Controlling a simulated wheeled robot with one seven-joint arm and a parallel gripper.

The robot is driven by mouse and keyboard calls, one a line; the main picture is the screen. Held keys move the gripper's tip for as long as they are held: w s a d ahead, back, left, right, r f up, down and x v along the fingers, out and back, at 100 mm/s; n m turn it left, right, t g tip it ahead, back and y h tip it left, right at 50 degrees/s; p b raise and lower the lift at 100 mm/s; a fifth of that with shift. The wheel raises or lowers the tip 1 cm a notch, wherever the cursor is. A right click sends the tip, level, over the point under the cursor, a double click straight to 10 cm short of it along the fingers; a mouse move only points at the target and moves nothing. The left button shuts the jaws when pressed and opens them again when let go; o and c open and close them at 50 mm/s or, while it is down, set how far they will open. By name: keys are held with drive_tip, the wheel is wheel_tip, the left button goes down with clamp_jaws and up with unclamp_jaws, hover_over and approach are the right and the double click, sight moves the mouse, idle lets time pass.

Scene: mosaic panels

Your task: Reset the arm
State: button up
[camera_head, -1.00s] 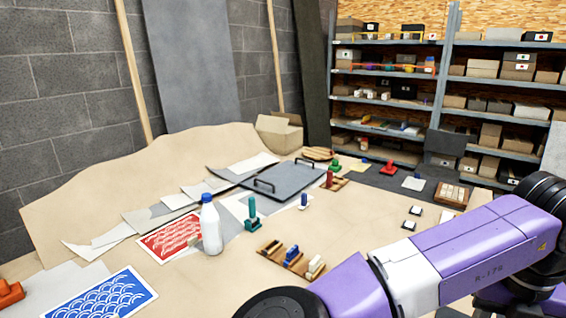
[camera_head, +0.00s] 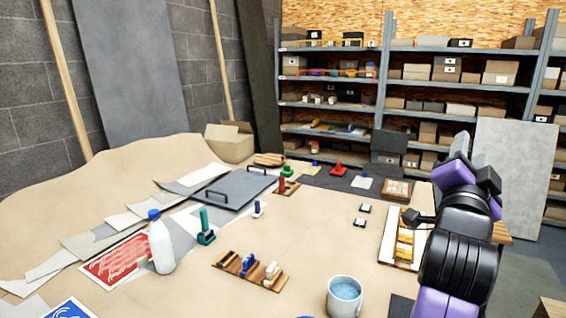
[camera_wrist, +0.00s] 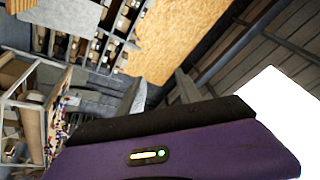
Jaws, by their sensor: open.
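My arm, purple and black, rises at the right of the head view, over the table's right side. My gripper (camera_wrist: 160,92) shows in the wrist view with its two grey fingers apart and nothing between them. The wrist view looks past it to a tilted scene of shelves, ceiling beams and a bright white area, so the gripper points away from the tabletop. In the head view I cannot make out the fingertips clearly.
The table (camera_head: 330,235) bears a white bottle with a blue cap (camera_head: 161,242), a mug of blue liquid (camera_head: 345,297), a wooden rack of stamps (camera_head: 249,270), a grey tray (camera_head: 229,188) and red and blue patterned panels. Shelves (camera_head: 400,85) stand behind. The table's middle has bare room.

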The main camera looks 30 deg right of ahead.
drive_tip(key=w+a+f+n+t+y, duration=0.1)
drive_tip(key=a+f+n+t+y, duration=0.4)
drive_tip(key=a+n, duration=0.35)
drive_tip(key=w+a+f+n+t+y, duration=0.1)
drive_tip(key=a+f+n+t+y, duration=0.2)
drive_tip(key=a+n+t+y, duration=0.45)
drive_tip(key=s+a+f+n+y, duration=0.4)
drive_tip(key=a+f+n, duration=0.3)
drive_tip(key=s+a+f+m+g+y, duration=0.1)
drive_tip(key=s+a+f+g, duration=0.3)
drive_tip(key=s+f, duration=0.6)
drive_tip(key=s+a+f+g+y, duration=0.1)
drive_tip(key=s+a+f+g, duration=0.3)
drive_tip(key=s+f, duration=0.7)
drive_tip(key=s+a, duration=0.1)
drive_tip(key=s, duration=0.3)
drive_tip(key=shift+s+a+m, duration=0.25)
drive_tip(key=shift+a+m, duration=0.1)
drive_tip(key=shift+m, duration=0.05)
